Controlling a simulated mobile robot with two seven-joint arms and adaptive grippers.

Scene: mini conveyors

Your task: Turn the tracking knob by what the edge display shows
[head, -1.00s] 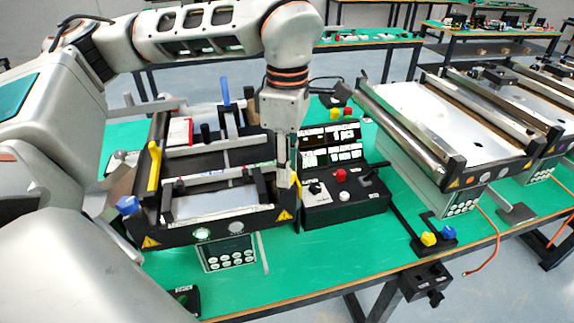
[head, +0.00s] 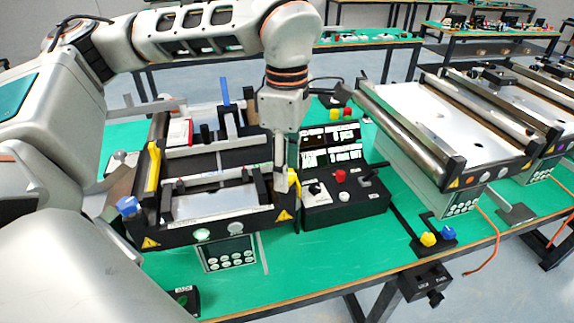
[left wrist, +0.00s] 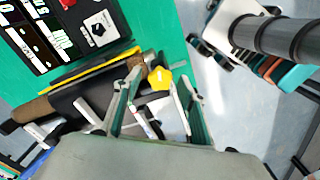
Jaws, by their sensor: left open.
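A yellow knob (head: 292,178) is at the front right corner of the near conveyor (head: 238,217). In the left wrist view the yellow knob (left wrist: 160,78) shows between my fingertips. My left gripper (head: 283,181) is open and points down at this corner. Its fingers (left wrist: 158,92) are on either side of the knob; I cannot tell whether either touches it. A blue knob (head: 127,205) is at the conveyor's front left corner. Displays (head: 330,146) on the black control box show white panels; their text is too small to read. My right gripper is out of view.
The black control box (head: 345,208), with a red button (head: 340,175) and a dark selector, stands close right of the gripper. A second conveyor (head: 445,115) is farther right. Green table (head: 330,250) is clear in front of the box.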

